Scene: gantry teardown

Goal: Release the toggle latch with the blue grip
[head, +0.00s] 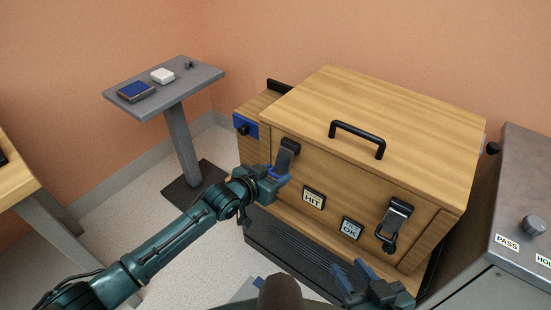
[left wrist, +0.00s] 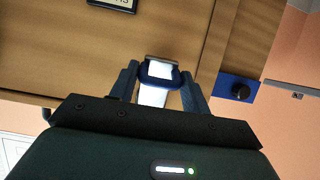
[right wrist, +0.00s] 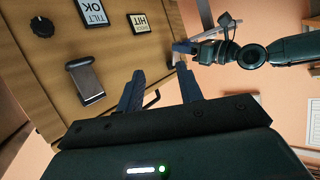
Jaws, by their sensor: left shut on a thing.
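The latch with the blue grip (head: 284,159) is on the left of the wooden box's front face (head: 340,190). Its grey lever stands out from the face, and a blue band (left wrist: 158,72) crosses it in the left wrist view. My left gripper (head: 277,171) is shut on this lever, with one finger on each side; the fingers hide part of the grip in the head view. A second latch (head: 395,220), with a dark grey lever, lies against the right of the front face. My right gripper (right wrist: 160,80) is open and empty, low in front of the box.
The box lid has a black handle (head: 357,138). HIT (head: 313,198) and TILT OK (head: 351,228) plates sit between the latches. A blue panel with a black knob (head: 244,125) is left of the box. A grey cabinet (head: 520,220) stands right, a small side table (head: 165,88) back left.

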